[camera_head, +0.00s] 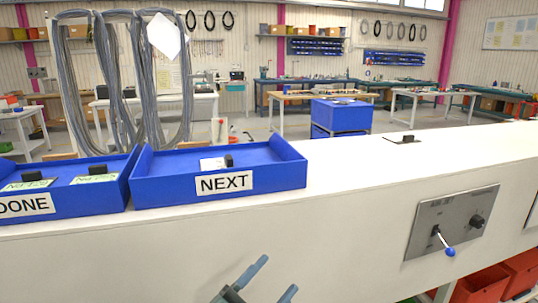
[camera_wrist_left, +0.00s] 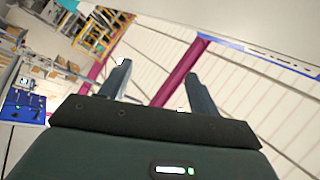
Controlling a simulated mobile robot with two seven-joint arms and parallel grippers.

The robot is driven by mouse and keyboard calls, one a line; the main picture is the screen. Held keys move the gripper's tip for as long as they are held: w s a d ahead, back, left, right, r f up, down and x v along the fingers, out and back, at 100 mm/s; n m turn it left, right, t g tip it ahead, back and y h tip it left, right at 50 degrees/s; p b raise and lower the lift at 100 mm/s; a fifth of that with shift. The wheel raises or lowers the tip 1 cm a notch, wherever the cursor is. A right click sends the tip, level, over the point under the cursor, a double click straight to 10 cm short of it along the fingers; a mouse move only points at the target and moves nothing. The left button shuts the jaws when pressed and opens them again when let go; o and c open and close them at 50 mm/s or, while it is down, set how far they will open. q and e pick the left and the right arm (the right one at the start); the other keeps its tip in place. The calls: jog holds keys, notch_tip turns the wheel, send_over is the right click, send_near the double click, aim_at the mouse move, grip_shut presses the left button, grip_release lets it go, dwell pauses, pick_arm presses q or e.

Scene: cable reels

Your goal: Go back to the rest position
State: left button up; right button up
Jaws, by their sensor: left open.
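My left gripper (camera_head: 272,282) shows at the bottom of the head view, below the trays and in front of the white bench front. Its two blue-grey fingers are spread apart with nothing between them. In the left wrist view the gripper (camera_wrist_left: 158,82) also shows open and empty, with the room's wall and a pink post behind it. My right gripper is in neither view.
A blue NEXT tray (camera_head: 285,173) holding a card stands on the white bench (camera_head: 350,170). A blue DONE tray (camera_head: 90,205) with cards is left of it. A control panel (camera_head: 430,225) with a blue-knobbed lever is on the bench front. Grey cable coils (camera_head: 75,85) hang behind.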

pick_arm(q)
jog(key=s+a+f+n+y, duration=0.3)
jog(key=a+f+n+y, duration=0.25)
jog(key=f, duration=0.35)
jog(key=s+a+f+n+y, duration=0.35)
jog(key=f+n+y, duration=0.2)
jog(key=f, duration=0.25)
jog(key=s+a+f+n+g+y, duration=0.2)
jog(key=s+a+f+n+g, duration=0.2)
jog(key=s+f, duration=0.7)
jog(key=s+a+g, duration=0.1)
jog(key=a+g, duration=0.1)
jog(key=a, duration=0.1)
jog(key=shift+f+n+y, duration=0.15)
jog(key=shift+n+y, duration=0.25)
jog(key=shift+s, duration=0.1)
